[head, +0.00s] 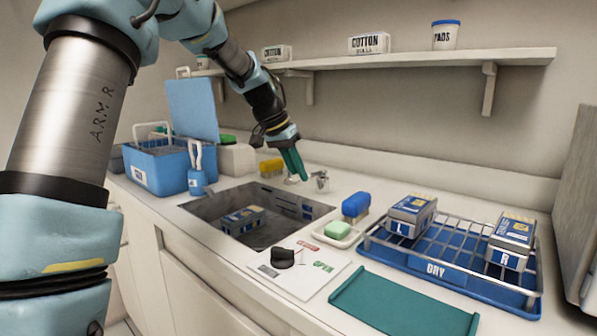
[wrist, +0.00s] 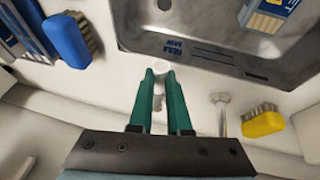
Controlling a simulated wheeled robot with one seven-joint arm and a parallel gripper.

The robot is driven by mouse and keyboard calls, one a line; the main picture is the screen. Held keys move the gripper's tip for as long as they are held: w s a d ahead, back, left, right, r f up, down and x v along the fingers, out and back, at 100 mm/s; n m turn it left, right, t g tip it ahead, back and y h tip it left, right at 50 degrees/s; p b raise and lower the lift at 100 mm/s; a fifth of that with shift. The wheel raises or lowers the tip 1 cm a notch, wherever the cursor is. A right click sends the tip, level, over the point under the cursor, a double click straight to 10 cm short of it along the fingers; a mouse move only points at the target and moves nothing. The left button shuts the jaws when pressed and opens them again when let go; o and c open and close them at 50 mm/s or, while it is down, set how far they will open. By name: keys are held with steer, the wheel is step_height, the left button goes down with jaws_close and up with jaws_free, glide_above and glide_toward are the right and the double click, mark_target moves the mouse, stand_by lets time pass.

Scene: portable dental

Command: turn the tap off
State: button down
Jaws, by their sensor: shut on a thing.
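The silver tap (head: 320,181) stands at the back edge of the metal sink (head: 215,205). My gripper (head: 303,178) reaches down to it from above, with its green fingers close together at the tap. In the wrist view my gripper (wrist: 160,73) is shut on a small part of the tap (wrist: 158,102), mostly hidden between the fingers. A separate silver fitting (wrist: 221,108) stands beside the fingers, towards the yellow brush. I cannot tell whether water is running.
A blue brush (head: 355,205) and a yellow brush (head: 270,167) stand near the tap on either side. A black knob (head: 283,258) sits on the front counter. A blue drying rack (head: 450,262) is at right, a blue box (head: 158,174) at left. A shelf (head: 420,60) hangs above.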

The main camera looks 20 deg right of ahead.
steer(key=shift+w, duration=0.1)
steer(key=c, duration=0.9)
jaws_free()
steer(key=shift+o, duration=0.2)
steer(key=shift+r, duration=0.15)
steer(key=v, duration=1)
steer(key=shift+a+r, duration=0.2)
steer(key=shift+r, duration=0.05)
steer(key=s+a+f+n+t+y+p, duration=0.1)
steer(key=s+a+f+n+y+p, duration=0.2)
steer(key=a, duration=0.6)
steer(key=s+a+f+n+p, duration=0.1)
steer(key=a+f+n+p, duration=0.25)
steer(key=a, duration=0.45)
steer(key=s+a+f+n+y+p, duration=0.1)
steer(key=s+a+f+n+p, duration=0.2)
steer(key=s+a, duration=0.9)
step_height(320, 180, down, 3)
steer(key=shift+s+a+f+n+y+p, duration=0.3)
steer(key=shift+a+n+y+p, duration=0.1)
steer(key=shift+a+n, duration=0.3)
